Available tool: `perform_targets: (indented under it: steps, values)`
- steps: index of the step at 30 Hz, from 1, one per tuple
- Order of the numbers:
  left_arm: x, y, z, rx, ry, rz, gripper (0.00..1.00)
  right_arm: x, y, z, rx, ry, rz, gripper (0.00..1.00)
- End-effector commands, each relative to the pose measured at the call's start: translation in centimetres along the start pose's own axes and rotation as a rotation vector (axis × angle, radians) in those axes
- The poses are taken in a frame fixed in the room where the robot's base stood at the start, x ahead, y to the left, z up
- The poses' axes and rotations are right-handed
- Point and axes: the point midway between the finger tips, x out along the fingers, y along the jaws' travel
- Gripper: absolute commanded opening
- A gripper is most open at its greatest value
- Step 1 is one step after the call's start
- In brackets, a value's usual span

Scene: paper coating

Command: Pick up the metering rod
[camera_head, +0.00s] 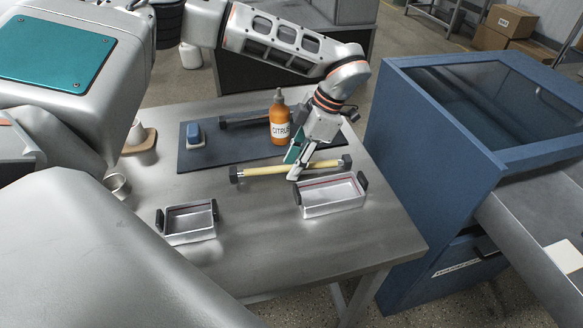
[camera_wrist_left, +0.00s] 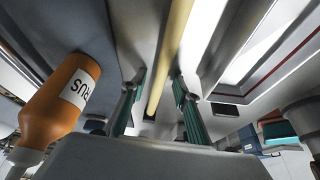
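A pale yellow metering rod (camera_head: 263,171) with black end pieces lies across the table, just in front of the dark mat. It also shows in the left wrist view (camera_wrist_left: 171,50), running lengthwise between my fingers. My left gripper (camera_head: 296,166) points down at the rod, right of its middle. Its green-padded fingers stand apart, one on each side of the rod, with gaps visible in the left wrist view (camera_wrist_left: 157,95). My right gripper is not in view.
An orange bottle (camera_head: 279,122) stands on the mat (camera_head: 205,160) close behind my left gripper. Another rod (camera_head: 243,119) lies behind it. A blue-topped block (camera_head: 195,134) is on the mat. Two metal trays (camera_head: 330,207) (camera_head: 190,234) sit in front. A blue machine (camera_head: 425,165) stands right.

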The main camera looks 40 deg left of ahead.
Motion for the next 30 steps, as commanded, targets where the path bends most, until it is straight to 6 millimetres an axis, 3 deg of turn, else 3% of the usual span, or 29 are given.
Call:
perform_targets:
  steps: [1,4,5,20,26,30]
  values:
    - [0.0,0.0,0.0,0.000,0.000,0.000,0.30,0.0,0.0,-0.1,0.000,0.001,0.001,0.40]
    - [0.0,0.0,0.0,0.000,0.000,0.000,0.04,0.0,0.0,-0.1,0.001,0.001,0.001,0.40]
    - [0.0,0.0,0.0,0.000,0.000,0.000,0.00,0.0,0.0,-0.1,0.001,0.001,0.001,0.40]
    - [-0.7,0.0,-0.2,-0.001,-0.001,0.001,0.00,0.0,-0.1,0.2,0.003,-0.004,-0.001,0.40]
    - [-3.1,0.1,-1.2,-0.002,-0.003,0.004,0.00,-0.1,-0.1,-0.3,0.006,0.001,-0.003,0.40]
    - [-6.3,0.1,-2.5,-0.003,-0.005,0.005,0.00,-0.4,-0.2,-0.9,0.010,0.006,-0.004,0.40]
